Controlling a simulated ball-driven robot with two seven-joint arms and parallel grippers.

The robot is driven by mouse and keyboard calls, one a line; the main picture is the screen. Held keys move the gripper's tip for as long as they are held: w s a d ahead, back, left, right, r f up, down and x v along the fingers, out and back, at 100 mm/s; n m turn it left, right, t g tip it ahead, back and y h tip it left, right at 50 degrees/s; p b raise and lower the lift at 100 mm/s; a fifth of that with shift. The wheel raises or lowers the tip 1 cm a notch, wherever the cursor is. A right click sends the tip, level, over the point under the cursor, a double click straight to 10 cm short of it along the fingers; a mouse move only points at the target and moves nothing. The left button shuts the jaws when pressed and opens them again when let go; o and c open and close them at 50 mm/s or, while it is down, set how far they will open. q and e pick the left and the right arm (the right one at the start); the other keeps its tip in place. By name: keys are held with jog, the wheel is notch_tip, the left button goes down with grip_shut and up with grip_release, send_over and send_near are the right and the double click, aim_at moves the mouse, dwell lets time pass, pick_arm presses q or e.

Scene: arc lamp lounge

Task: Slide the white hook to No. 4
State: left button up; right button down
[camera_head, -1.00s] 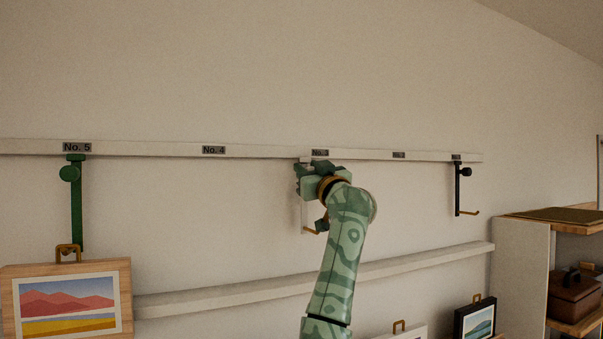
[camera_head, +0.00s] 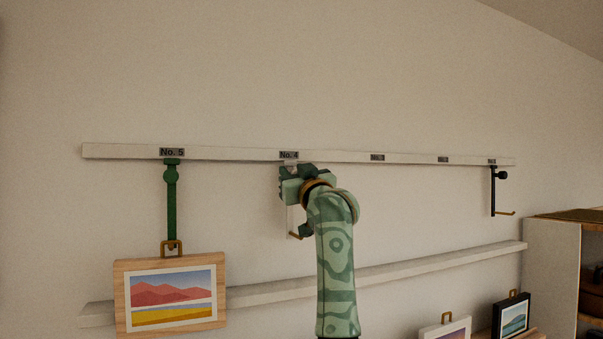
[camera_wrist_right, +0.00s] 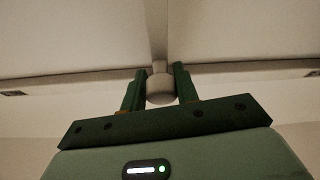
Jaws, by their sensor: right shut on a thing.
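The white hook (camera_head: 290,218) hangs from the upper wall rail (camera_head: 230,154), with its top directly below the No. 4 label (camera_head: 289,155). Its brass-coloured tip shows at the lower end, and much of its upper part is hidden by my right gripper (camera_head: 291,182). In the right wrist view the fingers are shut on the hook's round white knob (camera_wrist_right: 160,89), one on each side. My left gripper is not in view.
A green hook (camera_head: 171,205) under No. 5 holds a wood-framed picture (camera_head: 170,260). A black hook (camera_head: 493,195) hangs at the rail's right end. A lower ledge (camera_head: 400,270) crosses the wall. The rail between the white and black hooks is clear.

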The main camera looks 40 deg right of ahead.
jog(key=shift+a, duration=0.25)
jog(key=c, duration=1.1)
grip_release()
jog(key=shift+w, duration=0.15)
jog(key=shift+c, duration=0.2)
jog(key=shift+s+f, duration=0.2)
jog(key=shift+s, duration=0.15)
jog(key=b+v, duration=0.6)
jog(key=v, duration=0.9)
jog(key=shift+s+a, duration=0.2)
jog(key=shift+s, duration=0.1)
jog(key=shift+f+b, duration=0.1)
jog(key=shift+b, duration=0.2)
